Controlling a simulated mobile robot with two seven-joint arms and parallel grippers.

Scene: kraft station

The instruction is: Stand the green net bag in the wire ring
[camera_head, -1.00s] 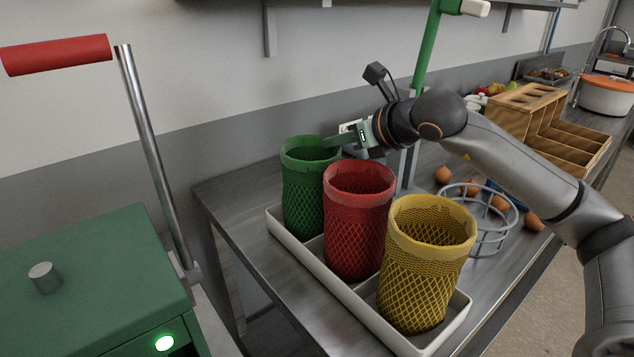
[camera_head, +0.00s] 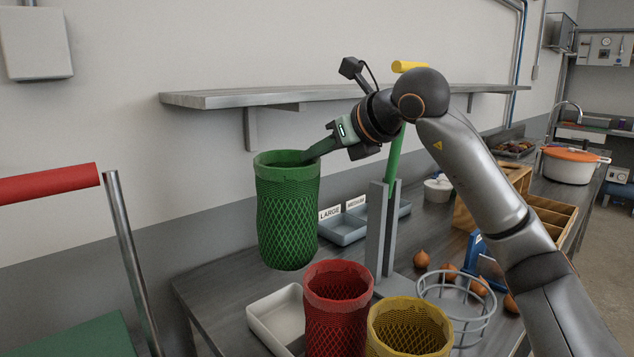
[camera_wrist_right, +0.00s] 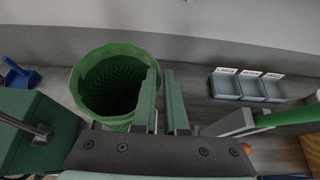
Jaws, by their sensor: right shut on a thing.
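The green net bag (camera_head: 287,215) hangs upright from my right gripper (camera_head: 312,154), which is shut on its rim at the right side. The bag is in the air above the far end of the white tray (camera_head: 268,318). In the right wrist view the bag's open mouth (camera_wrist_right: 112,88) shows left of the fingers (camera_wrist_right: 162,90), with its rim at the left finger. The wire ring (camera_head: 457,296) stands empty on the table, right of and lower than the bag. My left gripper is not in view.
A grey post with a green lever (camera_head: 392,180) rises between the green bag and the ring. Onions (camera_head: 421,259) lie behind the ring. A wall shelf (camera_head: 260,96) is above.

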